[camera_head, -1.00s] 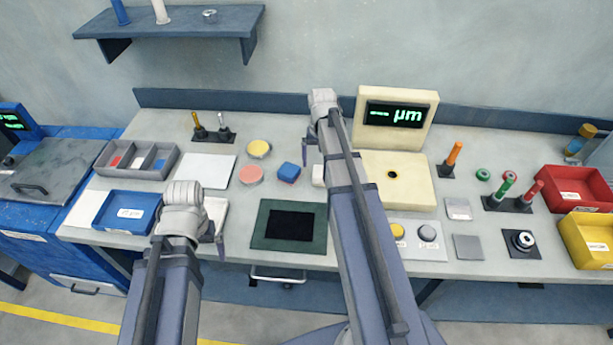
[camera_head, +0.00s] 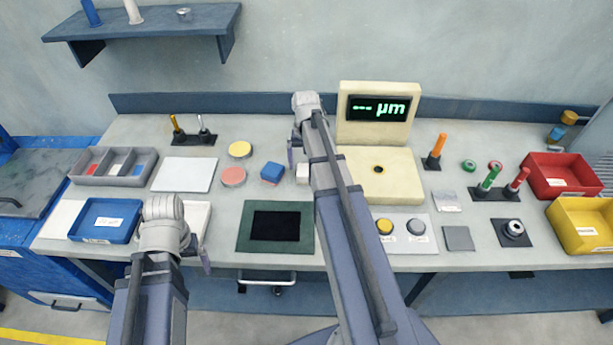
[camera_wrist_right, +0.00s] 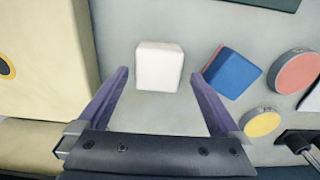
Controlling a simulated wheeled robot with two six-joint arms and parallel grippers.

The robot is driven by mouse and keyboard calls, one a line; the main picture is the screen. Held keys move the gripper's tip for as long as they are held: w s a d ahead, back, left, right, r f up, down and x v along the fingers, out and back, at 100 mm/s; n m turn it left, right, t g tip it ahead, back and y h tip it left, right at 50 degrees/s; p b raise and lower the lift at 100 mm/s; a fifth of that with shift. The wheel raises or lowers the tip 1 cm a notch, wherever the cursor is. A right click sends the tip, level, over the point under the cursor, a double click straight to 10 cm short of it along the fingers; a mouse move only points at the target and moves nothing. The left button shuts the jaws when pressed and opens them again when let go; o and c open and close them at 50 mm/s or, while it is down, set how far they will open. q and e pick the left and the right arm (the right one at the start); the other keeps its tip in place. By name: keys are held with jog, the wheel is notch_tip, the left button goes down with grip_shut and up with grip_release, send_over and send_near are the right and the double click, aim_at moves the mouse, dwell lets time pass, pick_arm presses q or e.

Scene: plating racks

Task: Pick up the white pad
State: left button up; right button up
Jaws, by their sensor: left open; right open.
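The white pad (camera_wrist_right: 159,65) is a small white block lying on the grey bench. In the head view the pad (camera_head: 303,174) is partly hidden behind my right arm. My right gripper (camera_wrist_right: 160,76) is open and empty, with its two purple fingers apart on either side of the pad in the wrist picture. I cannot tell its height above the bench. In the head view my right gripper (camera_head: 292,152) is mostly hidden by its own arm. My left gripper (camera_head: 200,252) is open, by the front edge near the blue tray, away from the pad.
A blue and red block (camera_wrist_right: 232,76) lies close beside the pad, with pink (camera_wrist_right: 297,72) and yellow (camera_wrist_right: 262,123) round pads beyond. The cream gauge (camera_head: 385,185) stands on the pad's other side. A dark green mat (camera_head: 275,243) lies in front.

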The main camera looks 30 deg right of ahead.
aim_at(307, 169)
notch_tip(307, 169, down, 5)
jog(key=b, duration=0.4)
jog(key=shift+d+r, duration=0.15)
jog(key=shift+r, duration=0.05)
jog(key=shift+r, duration=0.1)
jog(key=shift+c, duration=0.2)
jog(key=c, duration=1.3)
jog(key=shift+o, duration=0.2)
jog(key=shift+r, duration=0.1)
notch_tip(307, 169, up, 10)
jog(key=p, duration=1)
